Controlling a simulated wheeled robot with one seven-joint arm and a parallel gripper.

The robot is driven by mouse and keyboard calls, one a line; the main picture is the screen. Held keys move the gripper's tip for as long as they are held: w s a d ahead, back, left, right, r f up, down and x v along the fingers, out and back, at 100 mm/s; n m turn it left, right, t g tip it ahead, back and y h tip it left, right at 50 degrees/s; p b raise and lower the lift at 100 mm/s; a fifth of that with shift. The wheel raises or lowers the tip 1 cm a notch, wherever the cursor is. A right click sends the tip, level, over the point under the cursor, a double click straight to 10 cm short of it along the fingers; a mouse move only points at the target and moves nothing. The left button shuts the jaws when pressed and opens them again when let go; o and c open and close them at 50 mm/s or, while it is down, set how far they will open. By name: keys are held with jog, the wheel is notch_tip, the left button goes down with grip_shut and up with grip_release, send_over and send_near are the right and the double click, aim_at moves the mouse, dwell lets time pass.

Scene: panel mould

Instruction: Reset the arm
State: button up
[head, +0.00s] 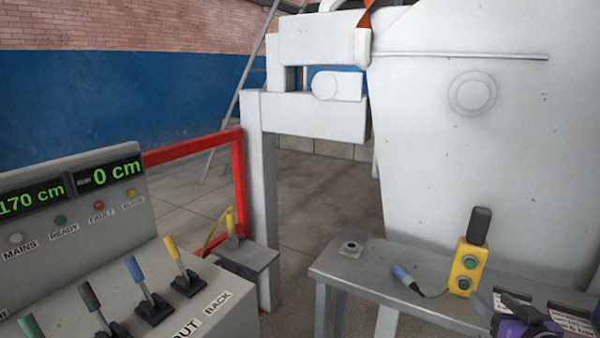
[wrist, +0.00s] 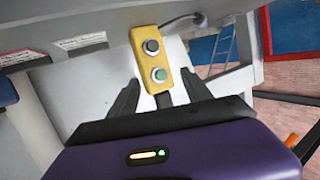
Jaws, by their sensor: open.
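My gripper (head: 497,301) shows at the lower right of the head view, with a purple body and dark fingers over the grey bench. In the wrist view my gripper (wrist: 160,77) is open, its two dark fingers spread apart. A yellow button box (wrist: 157,62) with a dark and a green button appears between and beyond the fingers; I cannot tell whether they touch it. In the head view the yellow box (head: 467,268) stands upright on the bench with a black piece on top, just left of my gripper. Most of my arm is out of view.
A console (head: 217,287) with coloured levers stands at left. A large white machine (head: 470,150) rises behind the bench. A red frame (head: 240,180) stands behind the console.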

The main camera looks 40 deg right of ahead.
jog(key=a+f+n+t, duration=0.1)
jog(key=a+f+t, duration=0.15)
jog(key=a, duration=2.55)
jog(key=s+a+n+y, duration=0.4)
jog(key=s+a+y, duration=0.1)
jog(key=a, duration=0.3)
jog(key=s+a+f+n+t+y, duration=0.1)
jog(key=s+a+n+y, duration=0.3)
jog(key=a, duration=0.5)
jog(key=shift+s+a+y, duration=0.25)
jog(key=shift+s+y, duration=0.25)
jog(key=shift+s, duration=0.45)
